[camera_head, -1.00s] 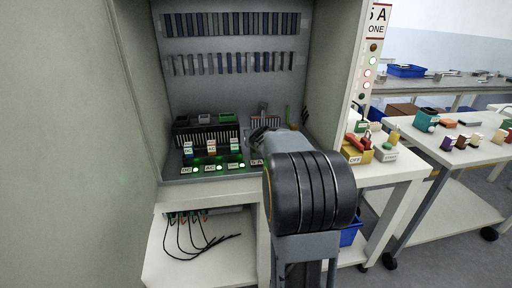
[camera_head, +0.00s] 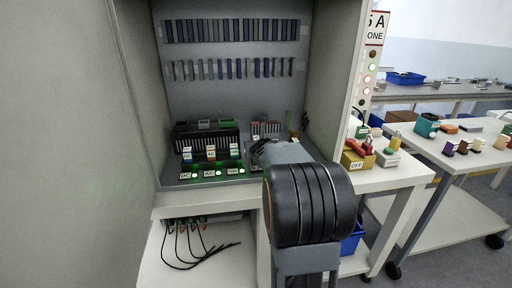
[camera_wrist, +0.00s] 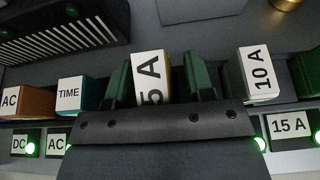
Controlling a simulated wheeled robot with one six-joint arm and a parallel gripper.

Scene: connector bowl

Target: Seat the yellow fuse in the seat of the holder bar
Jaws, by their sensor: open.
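A block marked "5 A" with a white face and a yellow side, the yellow fuse (camera_wrist: 152,70), stands between the two green fingers of my gripper (camera_wrist: 158,76) in the wrist view. The fingers are open, one on each side of it. My gripper's dark body hides the fuse's lower part, so I cannot tell how it sits. A front row of label plates with green lights (camera_wrist: 290,127) runs left and right of my gripper. I cannot make out the holder bar's seat. In the head view my arm covers the fuse and the fingers.
Beside the fuse stand a block marked "10 A" (camera_wrist: 256,74), a "TIME" block (camera_wrist: 74,92) and an "AC" block (camera_wrist: 24,101). Cabinet walls (camera_head: 337,75) close in on both sides. A side table to the right holds a yellow box with a red lock (camera_head: 357,158).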

